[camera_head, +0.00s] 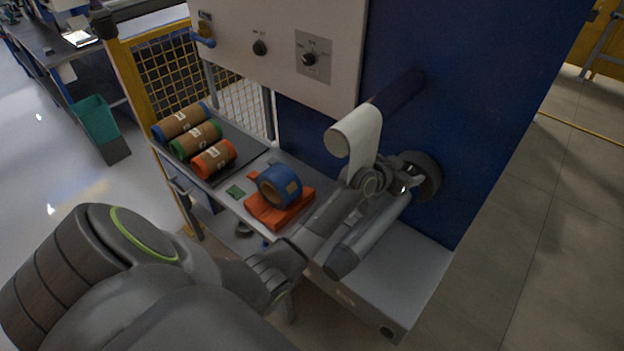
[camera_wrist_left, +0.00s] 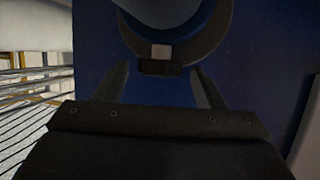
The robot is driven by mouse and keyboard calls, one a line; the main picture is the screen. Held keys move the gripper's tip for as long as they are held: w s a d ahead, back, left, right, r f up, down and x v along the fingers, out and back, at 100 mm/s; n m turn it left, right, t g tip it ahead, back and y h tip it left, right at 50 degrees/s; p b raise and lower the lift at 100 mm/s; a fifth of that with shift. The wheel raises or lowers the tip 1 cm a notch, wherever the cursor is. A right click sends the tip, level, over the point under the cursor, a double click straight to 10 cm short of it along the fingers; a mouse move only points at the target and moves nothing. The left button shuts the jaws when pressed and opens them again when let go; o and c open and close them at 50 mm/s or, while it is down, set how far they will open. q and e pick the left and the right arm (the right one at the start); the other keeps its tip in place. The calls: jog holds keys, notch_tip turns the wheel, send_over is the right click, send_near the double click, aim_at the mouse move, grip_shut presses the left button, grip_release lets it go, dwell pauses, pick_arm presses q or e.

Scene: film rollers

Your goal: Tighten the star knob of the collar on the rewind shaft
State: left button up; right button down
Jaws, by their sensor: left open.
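The rewind shaft, which looks like the grey cylinder (camera_head: 372,238), sticks out from the blue machine face, its dark end toward me. A dark round collar (camera_head: 428,172) sits at its far end, by the face. In the left wrist view the collar (camera_wrist_left: 222,38) curves around the shaft (camera_wrist_left: 165,12). A small dark block, apparently the star knob (camera_wrist_left: 160,68), hangs under it on a pale stub. My left gripper (camera_head: 403,184) is open beside the collar. Its fingers (camera_wrist_left: 160,88) stand apart on both sides of the knob, with no visible contact. My right gripper is out of view.
A pale film web (camera_head: 362,130) hangs from an upper roller close to my left wrist. A blue roll (camera_head: 279,186) rests on an orange cradle (camera_head: 265,212) on the bench. Several wrapped rolls (camera_head: 198,138) lie on a dark tray. A control panel (camera_head: 285,45) is above. Open floor lies right.

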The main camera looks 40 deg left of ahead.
pick_arm(q)
jog(key=shift+d+r+n+y+p, duration=0.15)
jog(key=shift+n+y+p, duration=0.35)
jog(key=shift+y, duration=0.1)
jog(key=shift+d+n+y+p, duration=0.15)
jog(key=shift+n+y+p, duration=0.45)
jog(key=shift+n+y, duration=0.6)
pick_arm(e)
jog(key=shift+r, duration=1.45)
